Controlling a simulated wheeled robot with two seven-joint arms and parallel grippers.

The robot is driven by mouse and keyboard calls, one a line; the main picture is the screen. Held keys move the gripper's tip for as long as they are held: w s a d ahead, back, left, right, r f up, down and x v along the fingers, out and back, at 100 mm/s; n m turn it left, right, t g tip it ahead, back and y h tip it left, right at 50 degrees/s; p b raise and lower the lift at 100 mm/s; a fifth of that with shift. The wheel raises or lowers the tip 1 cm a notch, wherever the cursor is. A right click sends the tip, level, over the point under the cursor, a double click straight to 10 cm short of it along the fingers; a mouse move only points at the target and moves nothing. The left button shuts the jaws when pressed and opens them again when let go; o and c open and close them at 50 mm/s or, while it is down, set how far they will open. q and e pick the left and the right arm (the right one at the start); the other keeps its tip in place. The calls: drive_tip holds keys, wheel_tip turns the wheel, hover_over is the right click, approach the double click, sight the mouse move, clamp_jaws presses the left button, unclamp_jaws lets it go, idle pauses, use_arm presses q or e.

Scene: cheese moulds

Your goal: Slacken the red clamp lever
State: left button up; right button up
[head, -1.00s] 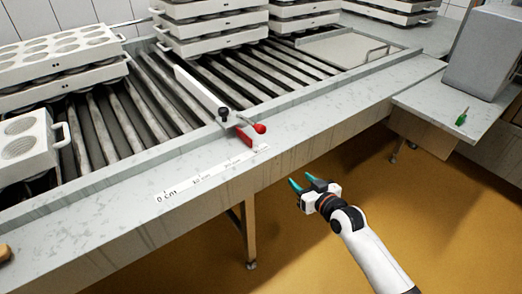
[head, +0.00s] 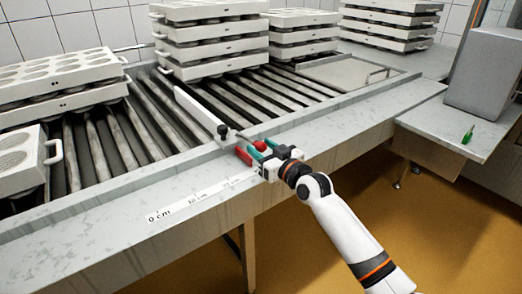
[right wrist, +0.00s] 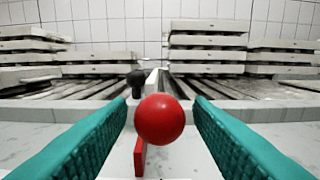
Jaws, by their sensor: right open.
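The red clamp lever shows as a red ball knob (head: 260,145) above a flat red piece (head: 243,155) at the front edge of the roller table. In the right wrist view the ball (right wrist: 159,119) stands between the two teal fingers, with clear gaps on both sides. My right gripper (head: 262,149) is open around the knob and not closed on it. The white guide bar (head: 195,105) with a black knob (head: 222,130) runs back from the clamp over the rollers. My left gripper is out of view.
A centimetre scale (head: 190,203) lies along the metal front ledge. Stacks of white cheese moulds (head: 210,44) stand on the rollers at the back and left. A green-handled tool (head: 467,136) lies on the side table at right.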

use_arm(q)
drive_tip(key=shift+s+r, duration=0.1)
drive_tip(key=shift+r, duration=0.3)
use_arm(e)
drive_tip(key=shift+w+a, duration=0.25)
drive_tip(key=shift+w, duration=0.15)
drive_tip(key=shift+c, duration=0.2)
clamp_jaws()
drive_tip(key=shift+r, duration=0.1)
